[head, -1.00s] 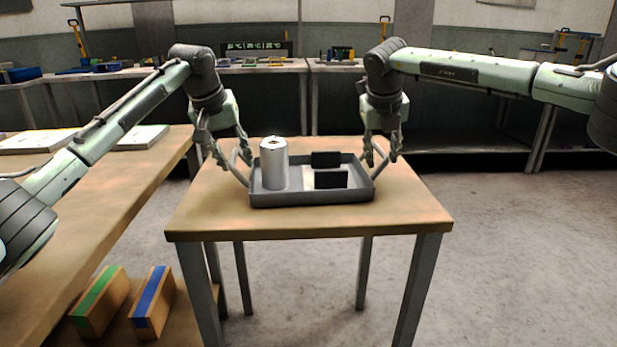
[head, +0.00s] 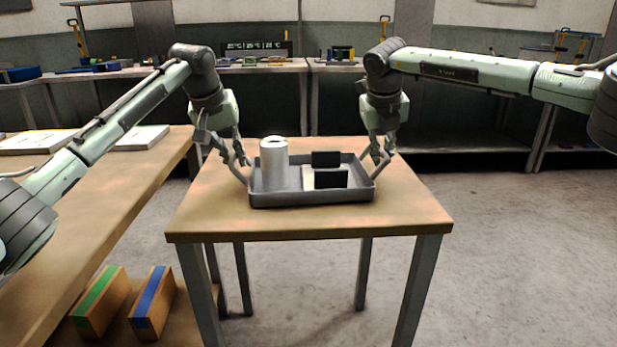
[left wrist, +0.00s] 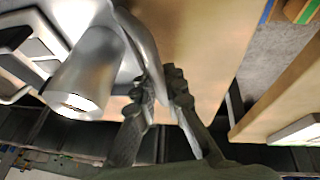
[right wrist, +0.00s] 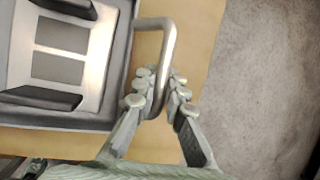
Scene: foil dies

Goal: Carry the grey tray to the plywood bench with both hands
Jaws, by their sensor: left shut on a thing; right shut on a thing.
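The grey tray (head: 312,198) rests on a small wooden-topped table in the middle of the head view. It holds a silver cylinder (head: 273,163) at its left and a pale block with dark upright plates (head: 331,179) at its right. My left gripper (head: 240,166) is shut on the tray's left handle; in the left wrist view the fingers (left wrist: 160,85) close around the handle. My right gripper (head: 376,162) is shut on the right handle; the fingers (right wrist: 160,85) close on the bar in the right wrist view.
The small table (head: 310,222) has bare top around the tray. A long wooden bench (head: 100,215) stands at the left with pale flat items (head: 140,137) on it. Green- and blue-striped blocks (head: 152,300) sit on its lower shelf. Open floor (head: 520,250) lies at the right.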

